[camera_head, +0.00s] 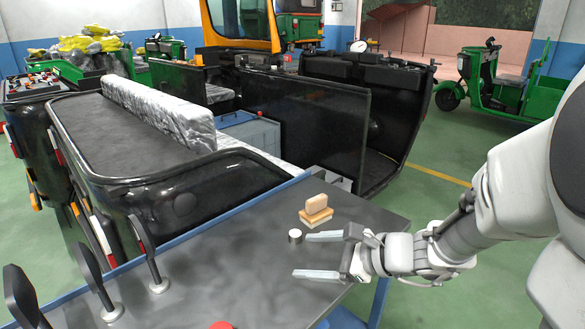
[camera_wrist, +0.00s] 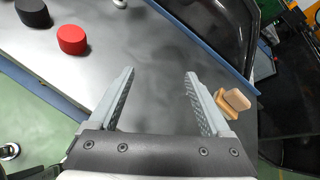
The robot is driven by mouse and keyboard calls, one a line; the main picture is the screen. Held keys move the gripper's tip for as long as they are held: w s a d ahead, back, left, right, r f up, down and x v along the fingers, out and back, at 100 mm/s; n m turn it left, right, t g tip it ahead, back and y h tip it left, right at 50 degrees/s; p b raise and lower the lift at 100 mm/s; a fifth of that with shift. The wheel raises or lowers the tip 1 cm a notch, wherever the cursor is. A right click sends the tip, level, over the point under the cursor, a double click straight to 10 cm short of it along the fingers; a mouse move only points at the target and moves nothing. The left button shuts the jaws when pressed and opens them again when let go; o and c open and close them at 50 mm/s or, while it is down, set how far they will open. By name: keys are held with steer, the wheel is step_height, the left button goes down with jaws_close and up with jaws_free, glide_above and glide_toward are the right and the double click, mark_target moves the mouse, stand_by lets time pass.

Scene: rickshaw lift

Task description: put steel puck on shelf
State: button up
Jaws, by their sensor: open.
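The steel puck (camera_head: 295,236) is a small, short silver cylinder standing on the dark grey tabletop (camera_head: 240,265). My gripper (camera_head: 318,255) is open with nothing between its fingers, which point left over the table. In the head view the puck is just left of the tip of the upper finger; I cannot tell whether they touch. In the wrist view my gripper (camera_wrist: 158,75) shows both fingers spread over bare tabletop (camera_wrist: 150,50), and I cannot make out the puck there. I cannot identify the shelf with certainty.
Wooden blocks (camera_head: 316,211) sit behind the puck; they also show in the wrist view (camera_wrist: 235,100). A red disc (camera_wrist: 72,40) and black disc (camera_wrist: 33,12) lie on the table. Black paddles (camera_head: 95,280) stand at left. A black vehicle body (camera_head: 200,195) borders the table's blue edge.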

steer(key=w+d+f+m+t, duration=0.1)
steer(key=w+d+f+m, duration=0.1)
steer(key=m, duration=0.1)
steer(key=w+d+f+m+t+h, duration=0.1)
steer(key=w+d+f+m, duration=0.1)
steer(key=w+d+f+m+t+h, duration=0.1)
steer(key=w+d+f+m+t, duration=0.1)
steer(key=w+m, duration=0.1)
steer(key=shift+w+d+m, duration=0.1)
steer(key=shift+d+m, duration=0.1)
steer(key=shift+m, duration=0.1)
steer(key=shift+w+f+h, duration=0.2)
steer(key=shift+w+h, duration=0.1)
steer(key=b, duration=0.3)
glide_toward(297, 235)
steer(key=x, duration=0.4)
steer(key=shift+w+a+f, duration=0.1)
steer(key=shift+w+f, duration=0.2)
steer(key=shift+f, duration=0.05)
steer(key=shift+b+x, duration=0.7)
steer(key=shift+x, duration=2.25)
steer(key=shift+a+r, duration=0.1)
steer(key=shift+r, duration=0.1)
steer(key=shift+c, duration=0.4)
jaws_close()
